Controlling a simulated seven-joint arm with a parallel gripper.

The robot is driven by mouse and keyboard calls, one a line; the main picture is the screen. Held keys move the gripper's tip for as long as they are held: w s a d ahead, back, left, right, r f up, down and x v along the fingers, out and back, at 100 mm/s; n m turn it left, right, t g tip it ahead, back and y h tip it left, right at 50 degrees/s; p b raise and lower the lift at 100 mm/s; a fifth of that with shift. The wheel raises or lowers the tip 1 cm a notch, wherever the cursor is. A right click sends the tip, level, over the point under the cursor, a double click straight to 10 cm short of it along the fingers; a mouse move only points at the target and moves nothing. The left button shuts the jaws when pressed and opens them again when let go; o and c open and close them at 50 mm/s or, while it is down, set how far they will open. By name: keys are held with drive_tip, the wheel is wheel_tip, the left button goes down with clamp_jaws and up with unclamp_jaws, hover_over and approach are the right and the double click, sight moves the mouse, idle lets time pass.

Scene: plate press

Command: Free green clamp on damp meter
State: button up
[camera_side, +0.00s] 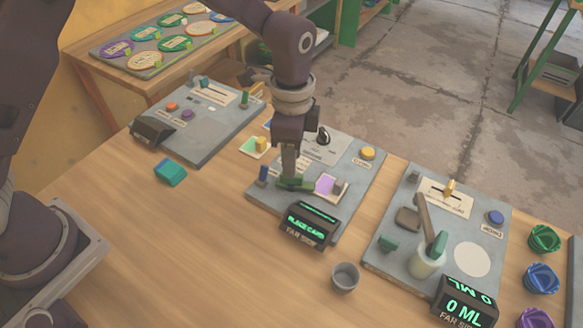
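The middle grey panel (364,183) carries a black display (309,225) with green text that seems to read "PLACE CARD" above "FAR SIDE". I take this panel for the damp meter. A dark green clamp (299,185) lies low on it, beside a lilac card or pad (327,186). My gripper (289,176) points straight down, with its fingertips at the green clamp. The fingers overlap in this view, so I cannot tell whether they are open or shut on it. My wrist hides part of the panel behind.
A blue post (263,175) stands left of the clamp and a yellow button (367,153) at the far right. A grey cup (345,277) stands in front. A teal block (171,172) lies left. The right panel (400,262) holds a jar (427,260). Front left table is clear.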

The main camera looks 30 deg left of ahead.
sight(298, 182)
wheel_tip(298, 182, down, 4)
drive_tip(key=shift+f, duration=0.1)
clamp_jaws()
drive_tip(key=shift+n, duration=0.3)
drive_tip(key=n, duration=0.8)
drive_tip(key=shift+n, duration=0.3)
drive_tip(key=n, duration=0.8)
drive_tip(key=shift+n, duration=0.5)
